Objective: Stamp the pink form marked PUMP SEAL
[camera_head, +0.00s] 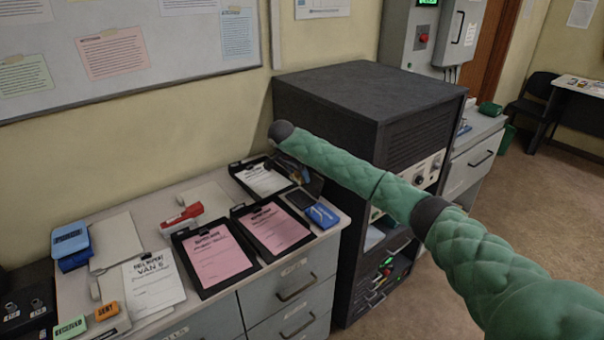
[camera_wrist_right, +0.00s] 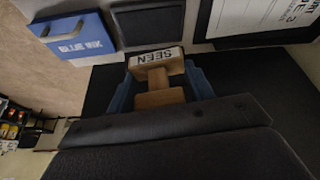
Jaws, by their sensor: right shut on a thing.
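Two pink forms lie in black trays on the counter in the head view, a left one (camera_head: 218,262) and a right one (camera_head: 276,230). Their headings are too small to read surely. My right gripper (camera_head: 312,184) is at the counter's right end, behind the blue ink pad (camera_head: 300,199). In the wrist view its fingers are shut on a wooden stamp (camera_wrist_right: 157,80) with a label reading SEEN. The pad's dark face (camera_wrist_right: 160,25) and its blue lid marked BLUE INK (camera_wrist_right: 75,36) are just beyond the stamp, apart from it. My left gripper is out of view.
A white form (camera_head: 264,180) lies in a third tray beside my right gripper. A red stapler (camera_head: 181,220), blue box (camera_head: 70,246), papers (camera_head: 152,282) and green (camera_head: 70,328) and orange (camera_head: 107,311) blocks stand left. A tall dark cabinet (camera_head: 350,105) rises to the right.

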